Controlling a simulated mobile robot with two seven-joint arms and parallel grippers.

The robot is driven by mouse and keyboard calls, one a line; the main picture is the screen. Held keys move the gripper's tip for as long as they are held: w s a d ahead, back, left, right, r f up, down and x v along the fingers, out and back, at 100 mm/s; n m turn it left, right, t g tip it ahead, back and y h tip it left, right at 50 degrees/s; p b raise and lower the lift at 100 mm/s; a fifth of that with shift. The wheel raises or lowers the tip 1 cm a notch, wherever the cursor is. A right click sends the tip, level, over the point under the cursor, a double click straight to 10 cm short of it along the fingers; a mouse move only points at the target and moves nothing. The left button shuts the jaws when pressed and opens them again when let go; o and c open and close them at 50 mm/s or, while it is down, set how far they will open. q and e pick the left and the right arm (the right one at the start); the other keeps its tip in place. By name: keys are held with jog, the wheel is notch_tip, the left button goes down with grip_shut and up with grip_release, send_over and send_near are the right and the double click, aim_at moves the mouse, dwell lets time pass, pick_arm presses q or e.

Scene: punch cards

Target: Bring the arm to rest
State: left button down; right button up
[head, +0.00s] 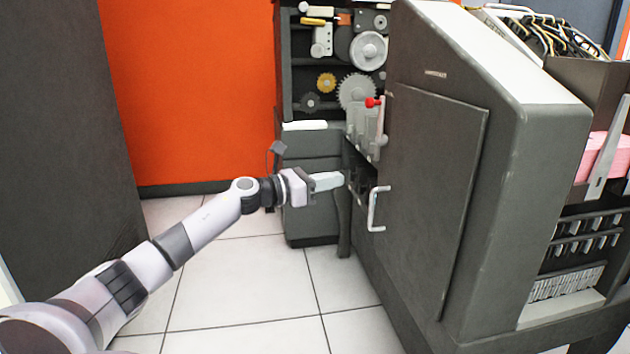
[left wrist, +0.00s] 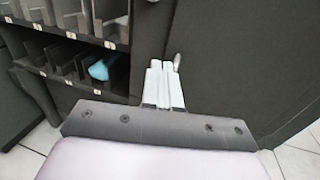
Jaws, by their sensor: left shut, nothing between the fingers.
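My left arm reaches in from the lower left of the head view. Its gripper (head: 328,181) points right, toward the dark grey machine (head: 425,170), close to its front left side. In the left wrist view the two pale fingers of the gripper (left wrist: 164,84) lie together, shut with nothing between them. Dark machine panels are beyond the fingertips; I cannot tell whether they touch. My right gripper is not in view.
The machine's door has a white handle (head: 376,208). A red-tipped lever (head: 374,102) and gears (head: 357,90) sit above my gripper. Slots in the left wrist view hold a blue item (left wrist: 103,68). Tiled floor (head: 245,280) is clear. A dark panel (head: 65,130) stands at left.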

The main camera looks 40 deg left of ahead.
pick_arm(q)
jog(key=shift+a+v, duration=0.2)
jog(key=shift+v, duration=0.6)
jog(key=shift+a+v, duration=0.15)
jog(key=shift+v, duration=0.7)
jog(key=shift+w+d+f, duration=0.1)
jog(key=shift+w, duration=0.05)
